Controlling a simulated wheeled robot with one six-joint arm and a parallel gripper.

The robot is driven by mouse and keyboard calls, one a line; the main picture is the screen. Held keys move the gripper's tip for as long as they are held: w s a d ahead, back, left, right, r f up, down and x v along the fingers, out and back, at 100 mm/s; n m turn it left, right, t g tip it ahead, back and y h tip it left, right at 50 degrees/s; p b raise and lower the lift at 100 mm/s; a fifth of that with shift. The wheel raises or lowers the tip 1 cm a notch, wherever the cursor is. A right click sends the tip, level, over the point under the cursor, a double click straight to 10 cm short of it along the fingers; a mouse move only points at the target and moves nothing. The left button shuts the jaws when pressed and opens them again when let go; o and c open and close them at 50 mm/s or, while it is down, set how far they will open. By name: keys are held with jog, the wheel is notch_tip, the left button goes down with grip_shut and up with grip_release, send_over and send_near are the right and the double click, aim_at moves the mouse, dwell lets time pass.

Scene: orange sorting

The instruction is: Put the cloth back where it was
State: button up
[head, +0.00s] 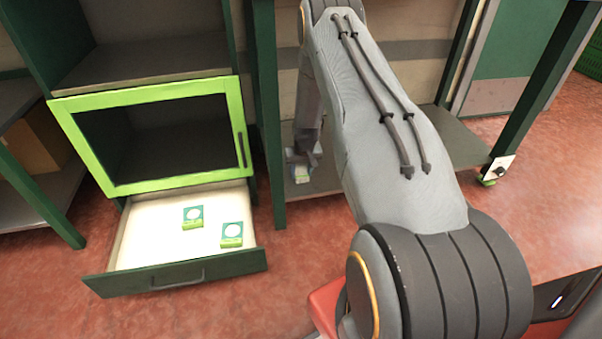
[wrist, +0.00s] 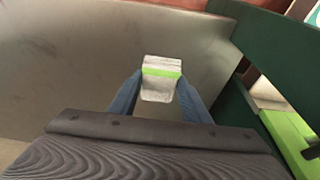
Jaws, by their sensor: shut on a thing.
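My gripper (head: 304,158) is shut on a small pale piece with a lime-green band, which I take for the cloth (wrist: 161,66). In the wrist view it sits between the two blue-grey fingers (wrist: 160,92). In the head view the held cloth (head: 301,175) shows small and partly covered by my gripper. It is at the low grey shelf (head: 328,185) right of the open drawer. I cannot tell whether it touches the shelf. No other cloth is clear in view.
The open drawer (head: 140,237) holds two green-and-white packets, one further back (head: 192,217) and one nearer (head: 232,235). Above it is a lime-green framed door (head: 150,93). A dark green post (head: 268,110) stands between drawer and shelf, close by my gripper.

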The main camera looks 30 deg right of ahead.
jog(key=shift+f, duration=0.15)
jog(key=o, duration=0.9)
jog(key=shift+o, duration=0.2)
jog(key=p+v, duration=0.4)
jog(key=v, duration=0.8)
